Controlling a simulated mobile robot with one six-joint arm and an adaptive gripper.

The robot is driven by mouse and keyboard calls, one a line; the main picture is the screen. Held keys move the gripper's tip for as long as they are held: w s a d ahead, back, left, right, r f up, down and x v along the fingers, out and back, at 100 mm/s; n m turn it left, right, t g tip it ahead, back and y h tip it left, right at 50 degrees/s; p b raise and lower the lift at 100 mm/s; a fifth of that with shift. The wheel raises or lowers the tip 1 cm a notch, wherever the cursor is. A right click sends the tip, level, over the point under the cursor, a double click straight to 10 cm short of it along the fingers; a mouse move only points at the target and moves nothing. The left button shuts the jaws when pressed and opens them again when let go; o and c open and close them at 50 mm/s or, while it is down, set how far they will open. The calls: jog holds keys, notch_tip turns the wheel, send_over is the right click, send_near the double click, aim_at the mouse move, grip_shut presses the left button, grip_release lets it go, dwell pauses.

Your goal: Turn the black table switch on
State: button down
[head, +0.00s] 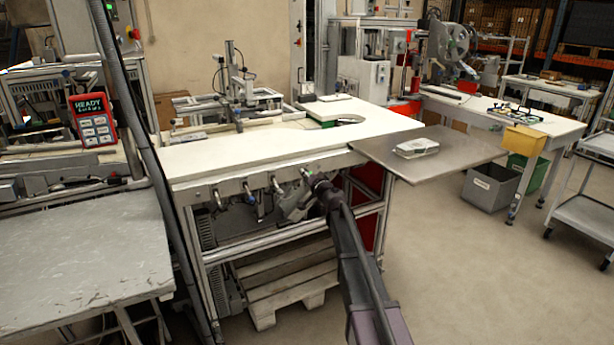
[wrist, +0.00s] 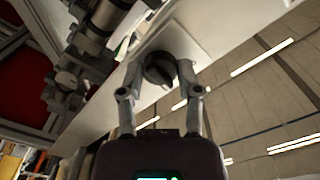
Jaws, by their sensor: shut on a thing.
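The black table switch (wrist: 159,70) is a round dark knob on a pale panel in the wrist view. My gripper (wrist: 161,66) has one finger on each side of it and is shut on it. In the head view my gripper (head: 296,203) is at the front edge of the white workbench (head: 250,155), below the tabletop. There my gripper and arm hide the switch. The angle of the knob is hard to read.
Several small knobs or fittings (head: 248,194) line the bench's front rail to the left of my gripper. A grey board (head: 460,155) with a pale device (head: 417,148) juts out at the right. A wooden pallet (head: 285,285) lies below. The floor at the right is open.

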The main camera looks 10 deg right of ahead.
jog(key=m, duration=0.5)
jog(key=shift+w, duration=0.1)
dwell(0.3)
jog(key=shift+c, duration=1.5)
grip_release()
jog(key=v, duration=1.2)
